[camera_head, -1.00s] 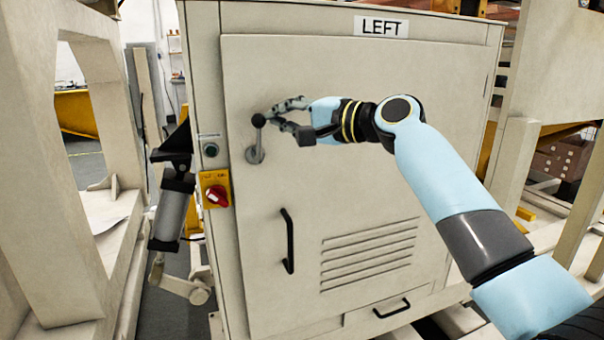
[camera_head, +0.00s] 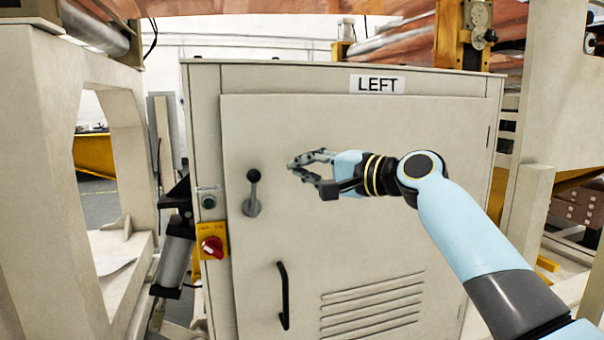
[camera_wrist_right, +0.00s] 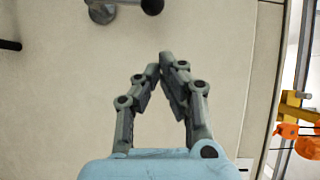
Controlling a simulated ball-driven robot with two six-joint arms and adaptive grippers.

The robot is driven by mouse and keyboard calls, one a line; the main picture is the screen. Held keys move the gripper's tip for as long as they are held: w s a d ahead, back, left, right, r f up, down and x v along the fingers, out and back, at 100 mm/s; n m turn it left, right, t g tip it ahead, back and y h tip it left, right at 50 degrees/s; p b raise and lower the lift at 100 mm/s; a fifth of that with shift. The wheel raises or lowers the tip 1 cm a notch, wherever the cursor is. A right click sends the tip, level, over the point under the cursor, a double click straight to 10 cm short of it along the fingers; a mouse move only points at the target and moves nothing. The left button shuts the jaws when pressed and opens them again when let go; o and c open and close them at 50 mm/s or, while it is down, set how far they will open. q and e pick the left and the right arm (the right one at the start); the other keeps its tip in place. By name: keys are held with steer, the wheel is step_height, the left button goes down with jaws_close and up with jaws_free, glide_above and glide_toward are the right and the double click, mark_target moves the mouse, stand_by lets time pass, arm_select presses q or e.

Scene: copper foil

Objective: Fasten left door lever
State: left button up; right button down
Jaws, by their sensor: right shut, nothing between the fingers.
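The left door (camera_head: 350,225) is a beige cabinet panel under a "LEFT" sign (camera_head: 377,84). Its lever (camera_head: 252,196) is a grey metal arm with a black ball knob (camera_head: 253,175), pointing upward from its pivot near the door's left edge. My right gripper (camera_head: 292,164) is to the right of the lever, apart from it, in front of the door. In the right wrist view my right gripper (camera_wrist_right: 161,60) has its fingertips together with nothing between them, and part of the lever (camera_wrist_right: 102,12) shows at the top edge. My left gripper is not in view.
A black door handle (camera_head: 283,295) is below the lever, with vent slots (camera_head: 372,305) to its right. A red rotary switch (camera_head: 212,246) on a yellow plate is left of the door. Beige frames stand on both sides.

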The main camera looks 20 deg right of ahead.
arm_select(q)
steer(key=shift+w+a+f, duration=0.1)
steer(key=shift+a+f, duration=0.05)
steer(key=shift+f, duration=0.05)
arm_select(e)
steer(key=v, duration=0.8)
steer(key=shift+s, duration=0.45)
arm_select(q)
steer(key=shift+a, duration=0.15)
